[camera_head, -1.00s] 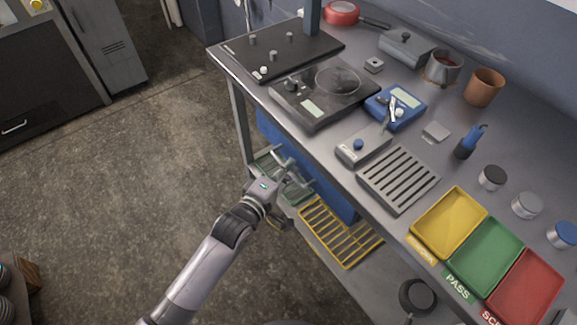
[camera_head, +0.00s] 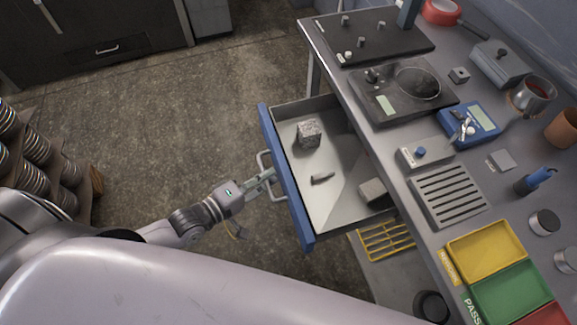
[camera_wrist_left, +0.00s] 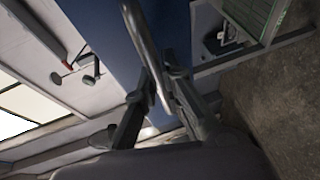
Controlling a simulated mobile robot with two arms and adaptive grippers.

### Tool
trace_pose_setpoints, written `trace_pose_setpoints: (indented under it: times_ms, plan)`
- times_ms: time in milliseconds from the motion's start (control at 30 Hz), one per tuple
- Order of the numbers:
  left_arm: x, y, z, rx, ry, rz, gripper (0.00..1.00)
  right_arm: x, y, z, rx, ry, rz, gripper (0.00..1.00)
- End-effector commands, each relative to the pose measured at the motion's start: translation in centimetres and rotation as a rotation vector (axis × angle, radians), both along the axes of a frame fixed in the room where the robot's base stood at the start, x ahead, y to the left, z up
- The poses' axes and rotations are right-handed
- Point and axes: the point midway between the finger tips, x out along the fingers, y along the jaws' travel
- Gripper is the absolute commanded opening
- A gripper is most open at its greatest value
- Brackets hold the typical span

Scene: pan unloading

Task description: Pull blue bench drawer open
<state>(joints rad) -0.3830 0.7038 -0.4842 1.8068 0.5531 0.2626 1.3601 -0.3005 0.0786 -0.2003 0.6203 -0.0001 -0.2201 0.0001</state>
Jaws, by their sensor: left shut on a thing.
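The blue bench drawer (camera_head: 287,185) stands pulled out from under the bench, its inside showing. It holds a grey speckled block (camera_head: 308,133), a small dark piece (camera_head: 322,178) and a pale block (camera_head: 372,190). My left gripper (camera_head: 268,177) is shut on the drawer's metal handle (camera_head: 264,162) at the blue front. In the left wrist view the handle bar (camera_wrist_left: 146,48) runs between the fingers (camera_wrist_left: 160,95), in front of the blue panel (camera_wrist_left: 95,22). My right gripper is not in view.
The bench top (camera_head: 400,140) carries a black scale (camera_head: 404,92), a blue meter (camera_head: 470,122), a slotted grey tray (camera_head: 448,194) and yellow (camera_head: 485,250) and green trays. A yellow rack (camera_head: 386,241) lies below. The floor (camera_head: 190,130) left of the drawer is clear.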

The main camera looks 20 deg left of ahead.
Motion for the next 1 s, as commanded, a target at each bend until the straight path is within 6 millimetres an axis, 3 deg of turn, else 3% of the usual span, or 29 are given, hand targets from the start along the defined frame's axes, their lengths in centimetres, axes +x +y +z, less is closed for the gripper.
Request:
trace_pose_setpoints:
  times_ms: [300, 733, 767, 800, 1000]
  plan:
    - [-1.7, 2.4, 0.0, 0.003, -0.002, -0.001, 0.0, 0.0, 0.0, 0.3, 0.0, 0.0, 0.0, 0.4]
    - [-1.8, 2.6, 0.0, 0.002, -0.003, 0.0, 0.0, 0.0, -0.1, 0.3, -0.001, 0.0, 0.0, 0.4]
    - [-1.8, 2.5, 0.0, 0.002, -0.003, 0.0, 0.11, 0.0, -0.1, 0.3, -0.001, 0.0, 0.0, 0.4]
    - [-1.8, 2.5, 0.0, 0.001, -0.002, 0.001, 0.13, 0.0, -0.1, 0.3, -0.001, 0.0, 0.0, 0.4]
    - [-1.8, 2.5, 0.0, 0.0, -0.001, 0.0, 0.18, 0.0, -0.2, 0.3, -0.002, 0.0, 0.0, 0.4]
